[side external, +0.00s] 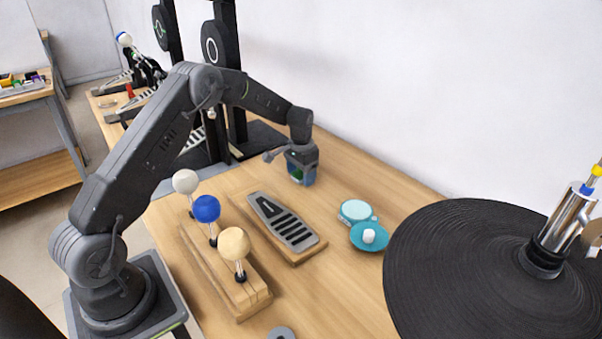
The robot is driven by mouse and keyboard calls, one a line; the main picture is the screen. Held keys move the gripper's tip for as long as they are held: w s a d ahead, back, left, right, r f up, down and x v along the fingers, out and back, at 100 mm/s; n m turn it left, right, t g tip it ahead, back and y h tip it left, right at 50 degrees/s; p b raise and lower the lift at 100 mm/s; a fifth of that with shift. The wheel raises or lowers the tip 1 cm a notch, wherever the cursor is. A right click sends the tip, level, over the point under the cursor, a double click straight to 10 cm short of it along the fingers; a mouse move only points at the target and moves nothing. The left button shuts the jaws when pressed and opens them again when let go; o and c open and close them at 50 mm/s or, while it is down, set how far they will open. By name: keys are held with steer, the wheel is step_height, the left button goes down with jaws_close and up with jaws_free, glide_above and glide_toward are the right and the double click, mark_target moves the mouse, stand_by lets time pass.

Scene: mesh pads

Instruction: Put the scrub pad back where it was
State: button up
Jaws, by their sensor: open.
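My gripper (301,168) is open at the end of my arm, low over the back middle of the table. Green and blue show at its fingers; I cannot tell whether these are part of it or a thing between or behind them. Two round teal items lie to its right: a pale-topped disc (355,210) and, in front of it, a teal disc (362,243) with a white knob (368,236). They look close to touching. I cannot tell which item, if any, is the scrub pad. The gripper is apart from both discs.
A wooden block with a grey slotted plate (282,220) lies left of the discs. A wooden rack with white, blue (207,209) and cream balls stands nearer my base. A big black disc (450,285) with a metal post fills the right. Dark posts stand behind my arm.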

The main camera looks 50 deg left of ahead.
steer(key=shift+r, duration=0.1)
step_height(320, 180, up, 12)
steer(key=shift+f, duration=0.15)
steer(key=s+d+r+t, duration=0.3)
steer(key=s+d+r, duration=0.8)
steer(key=s+r, duration=0.25)
steer(key=s+d+t, duration=0.1)
steer(key=s+d, duration=0.3)
steer(key=s, duration=0.5)
steer(key=s+d+f+t, duration=0.1)
steer(key=s+d, duration=0.3)
steer(key=s, duration=0.6)
steer(key=shift+f+t, duration=0.3)
